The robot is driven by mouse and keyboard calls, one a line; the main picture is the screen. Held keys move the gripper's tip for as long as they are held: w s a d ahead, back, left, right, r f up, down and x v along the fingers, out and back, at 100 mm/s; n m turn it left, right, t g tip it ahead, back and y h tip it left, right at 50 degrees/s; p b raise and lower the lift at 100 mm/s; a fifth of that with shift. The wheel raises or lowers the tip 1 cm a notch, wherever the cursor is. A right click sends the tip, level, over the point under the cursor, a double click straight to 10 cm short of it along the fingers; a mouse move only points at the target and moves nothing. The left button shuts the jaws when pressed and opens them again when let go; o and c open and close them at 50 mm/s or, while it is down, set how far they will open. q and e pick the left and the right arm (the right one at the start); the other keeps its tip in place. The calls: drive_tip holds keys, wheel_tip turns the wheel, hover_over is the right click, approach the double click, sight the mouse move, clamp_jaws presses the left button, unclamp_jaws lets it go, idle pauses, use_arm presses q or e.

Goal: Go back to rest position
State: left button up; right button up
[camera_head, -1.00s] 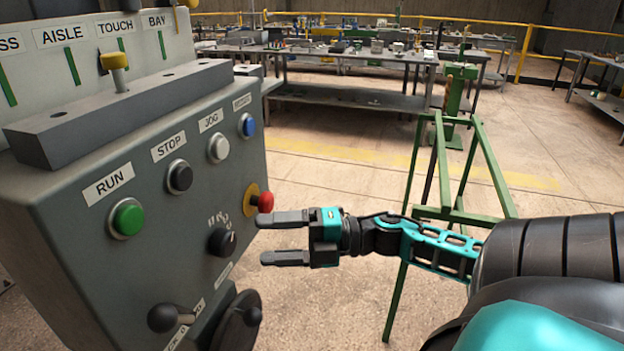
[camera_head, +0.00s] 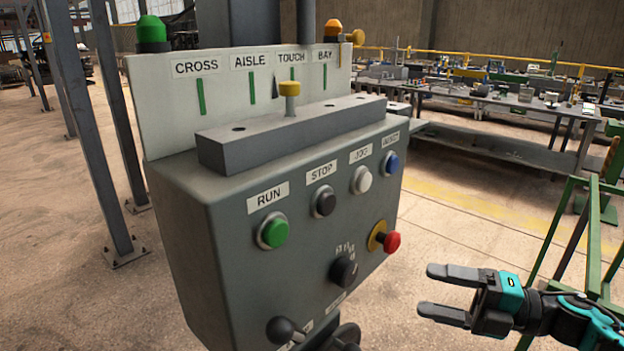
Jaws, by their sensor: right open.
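My right gripper (camera_head: 447,293) is at the lower right of the head view, open with nothing between its two dark fingers. It points left toward the grey control box (camera_head: 215,235) and appears apart from it. The box carries a green RUN button (camera_head: 273,232), a black STOP button (camera_head: 323,201), a white button (camera_head: 361,179), a blue button (camera_head: 390,163), a red mushroom button (camera_head: 392,242) and a black selector knob (camera_head: 344,271). The red button is the nearest of these to my fingertips. My left gripper is out of view.
A green metal frame (camera_head: 572,230) stands behind my right arm. Steel posts (camera_head: 108,130) rise at the left. A cluttered workbench (camera_head: 510,101) stands at the back right. Open floor (camera_head: 75,270) shows left of the box.

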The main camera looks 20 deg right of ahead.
drive_tip(key=a+f+m+t+h, duration=0.25)
drive_tip(key=f+m+h, duration=0.25)
drive_tip(key=f+m, duration=0.3)
drive_tip(key=a+f+m+t+h, duration=0.1)
drive_tip(key=a+f+m+h, duration=0.2)
drive_tip(key=f+m+h, duration=0.55)
drive_tip(key=s+a+f+m+g+y, duration=0.1)
drive_tip(key=a+f+m+g, duration=0.1)
drive_tip(key=a, duration=0.4)
drive_tip(key=s+a+f+m+g+y, duration=0.1)
drive_tip(key=a+f+m+g+y, duration=0.1)
drive_tip(key=a+f+m, duration=0.3)
drive_tip(key=shift+s+a+f+m+g, duration=0.25)
drive_tip(key=shift+s+a+m+g, duration=0.2)
drive_tip(key=shift+a+g, duration=0.5)
drive_tip(key=shift+w+a, duration=0.1)
drive_tip(key=shift+a, duration=0.05)
